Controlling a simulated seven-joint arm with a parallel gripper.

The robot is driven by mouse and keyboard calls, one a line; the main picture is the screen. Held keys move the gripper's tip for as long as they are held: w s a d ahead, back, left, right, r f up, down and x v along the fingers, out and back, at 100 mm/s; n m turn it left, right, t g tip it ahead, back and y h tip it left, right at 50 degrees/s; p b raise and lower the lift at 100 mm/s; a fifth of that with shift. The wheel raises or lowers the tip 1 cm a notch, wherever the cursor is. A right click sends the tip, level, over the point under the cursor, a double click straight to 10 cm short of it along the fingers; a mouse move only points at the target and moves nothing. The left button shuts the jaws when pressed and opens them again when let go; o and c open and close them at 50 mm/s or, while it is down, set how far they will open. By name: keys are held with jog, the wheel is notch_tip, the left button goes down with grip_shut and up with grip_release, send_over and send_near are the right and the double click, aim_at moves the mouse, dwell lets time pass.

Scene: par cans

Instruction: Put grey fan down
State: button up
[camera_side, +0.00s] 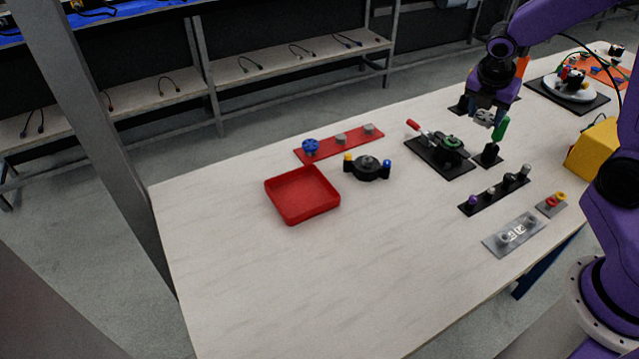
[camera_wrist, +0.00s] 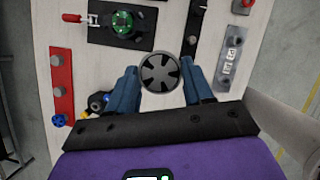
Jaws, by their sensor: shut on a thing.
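The grey fan (camera_wrist: 160,73) is a round disc with dark spoke-like gaps. It is between the blue fingers of my gripper (camera_wrist: 160,82) in the wrist view, which is shut on it. In the side view my gripper (camera_side: 485,119) hangs above the table's far right part, with the fan (camera_side: 484,118) small at its fingertips. The fan appears to be held above the table. A red strip (camera_side: 325,148) lies at the back with a blue wheel (camera_side: 310,147) at its left end and two grey pegs (camera_side: 340,140).
A black fixture with a green centre and red-handled lever (camera_side: 440,158) is close by my gripper, as is an upright green handle (camera_side: 500,129). A red tray (camera_side: 302,215), black part (camera_side: 367,170), peg strip (camera_side: 482,201) and yellow box (camera_side: 595,150) stand around. The front left table is clear.

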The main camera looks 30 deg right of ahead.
jog(key=w+a+f+n+t+y, duration=0.1)
jog(key=w+a+f+n+y, duration=0.3)
jog(key=a, duration=0.6)
jog(key=a+f+n+t+h, duration=0.1)
jog(key=a+f+n, duration=0.1)
jog(key=a+n, duration=0.7)
jog(key=w+a+f+n+t+y, duration=0.1)
jog(key=w+a+f+n+y, duration=0.15)
jog(key=a, duration=0.95)
send_near(300, 195)
jog(key=shift+w+a+f+n, duration=0.1)
jog(key=shift+w+f+n, duration=0.35)
jog(key=shift+w+f, duration=0.15)
jog(key=shift+w+a+f, duration=0.2)
jog(key=shift+w+f, duration=0.25)
jog(key=shift+f, duration=1.7)
jog(key=shift+f, duration=0.15)
jog(key=o, duration=1)
